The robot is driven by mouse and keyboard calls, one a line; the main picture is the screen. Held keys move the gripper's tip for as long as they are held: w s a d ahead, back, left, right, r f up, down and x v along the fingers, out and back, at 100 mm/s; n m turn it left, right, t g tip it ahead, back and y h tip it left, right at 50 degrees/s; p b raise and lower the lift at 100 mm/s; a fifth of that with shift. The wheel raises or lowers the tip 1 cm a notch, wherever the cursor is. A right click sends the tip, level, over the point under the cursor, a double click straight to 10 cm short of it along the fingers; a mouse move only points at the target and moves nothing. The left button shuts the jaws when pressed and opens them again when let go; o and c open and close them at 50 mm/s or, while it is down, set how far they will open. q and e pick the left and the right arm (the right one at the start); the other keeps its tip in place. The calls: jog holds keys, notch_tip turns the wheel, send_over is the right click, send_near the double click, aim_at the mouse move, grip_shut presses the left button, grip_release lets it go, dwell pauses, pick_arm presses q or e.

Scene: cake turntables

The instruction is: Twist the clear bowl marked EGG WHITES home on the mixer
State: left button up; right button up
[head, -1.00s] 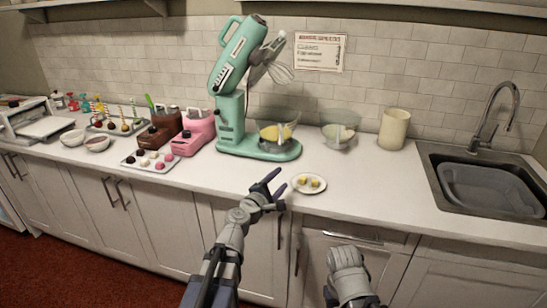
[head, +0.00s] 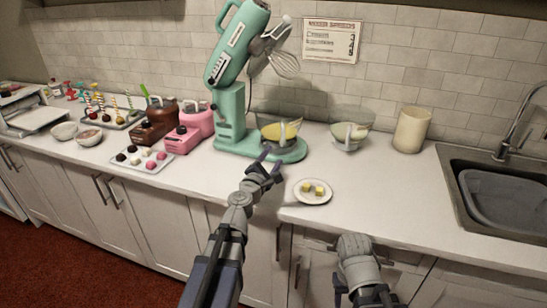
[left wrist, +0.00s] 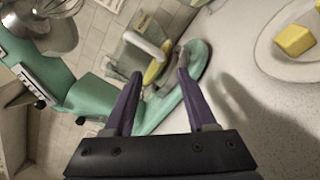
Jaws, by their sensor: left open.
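The teal mixer (head: 231,118) stands against the wall with its head tilted up and its whisk (head: 279,62) raised. A clear bowl (head: 268,135) with yellow contents and a pale handle sits on the mixer base; it also shows in the left wrist view (left wrist: 132,62). A second clear bowl (head: 362,121) with pale yellow-green contents stands on the counter to the right. I cannot read a marking on either. My left gripper (head: 270,160) is open and empty, just in front of the mixer bowl, its fingers (left wrist: 160,68) pointing at the handle side. My right gripper's jaws are unclear low in the head view (head: 368,290).
A small plate (head: 313,199) with yellow cubes lies near the counter's front edge, right of my left gripper. A cream canister (head: 411,130) and the sink (head: 464,207) are farther right. Pink (head: 184,139) and brown machines stand left of the mixer.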

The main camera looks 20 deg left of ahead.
pick_arm(q)
jog(key=w, duration=0.8)
jog(key=shift+d, duration=0.3)
jog(key=shift+s, duration=0.1)
grip_shut()
dwell(1.0)
jog(key=shift+a, duration=0.1)
jog(key=shift+s+a+m+h, duration=0.2)
jog(key=shift+a+m+h, duration=0.5)
jog(key=shift+h, duration=0.4)
